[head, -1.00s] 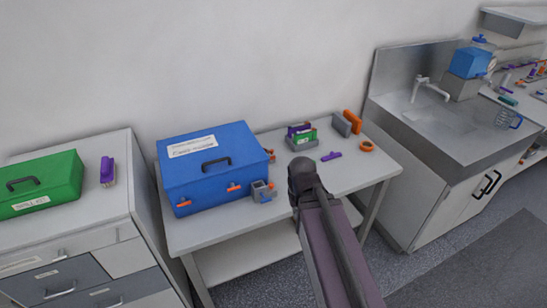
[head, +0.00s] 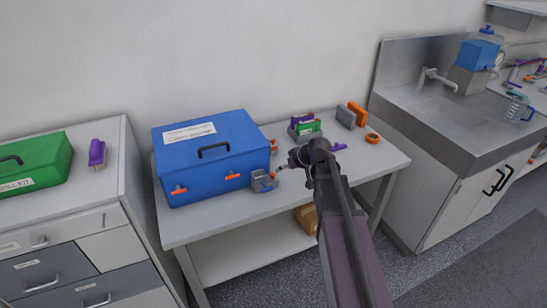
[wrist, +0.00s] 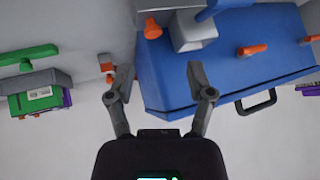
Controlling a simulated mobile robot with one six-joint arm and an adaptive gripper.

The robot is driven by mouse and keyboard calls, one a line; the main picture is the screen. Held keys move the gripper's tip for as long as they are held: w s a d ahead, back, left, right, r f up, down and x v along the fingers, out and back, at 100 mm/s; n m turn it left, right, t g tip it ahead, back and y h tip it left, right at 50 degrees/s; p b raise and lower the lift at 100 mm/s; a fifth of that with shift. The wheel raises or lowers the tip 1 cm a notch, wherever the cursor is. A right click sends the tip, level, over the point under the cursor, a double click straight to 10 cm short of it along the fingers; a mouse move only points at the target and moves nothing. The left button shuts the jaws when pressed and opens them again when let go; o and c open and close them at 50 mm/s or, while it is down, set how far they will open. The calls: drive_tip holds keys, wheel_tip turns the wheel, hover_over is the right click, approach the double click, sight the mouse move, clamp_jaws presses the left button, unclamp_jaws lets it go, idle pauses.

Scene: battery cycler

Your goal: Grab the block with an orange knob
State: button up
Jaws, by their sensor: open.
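The grey block (head: 262,182) stands on the white table at the front right corner of the blue toolbox (head: 212,157). In the wrist view, which is upside down, the block (wrist: 192,32) is at the top and its orange knob (wrist: 152,29) sticks out beside it. My gripper (head: 287,164) is just right of the block in the head view, partly hidden by my arm. In the wrist view my gripper (wrist: 160,75) has its two fingers spread, with nothing between them. The block lies beyond the fingertips, apart from them.
The toolbox with orange latches is close to the fingers. A green and purple item in a grey holder (head: 304,126), an upright orange piece (head: 358,113) and an orange ring (head: 373,138) stand at the back right. The table's front right is clear.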

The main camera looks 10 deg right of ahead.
drive_tip(key=w+d+n+t+y+b, duration=0.1)
drive_tip(key=w+d+t+b, duration=0.4)
drive_tip(key=w, duration=0.9)
drive_tip(key=shift+d+f+t+y+b, duration=0.35)
drive_tip(key=shift+d+b, duration=0.3)
drive_tip(key=shift+d, duration=0.45)
drive_tip(key=shift+f, duration=0.1)
drive_tip(key=b, duration=0.3)
approach(274, 140)
drive_tip(key=x, duration=0.2)
drive_tip(key=f+x, duration=0.1)
drive_tip(key=x, duration=0.1)
drive_tip(key=shift+d, duration=0.2)
drive_tip(key=shift+w+a, duration=0.3)
drive_tip(key=shift+w+a+f, duration=0.1)
drive_tip(key=shift+b+x, duration=1)
drive_tip(key=shift+x, duration=1.5)
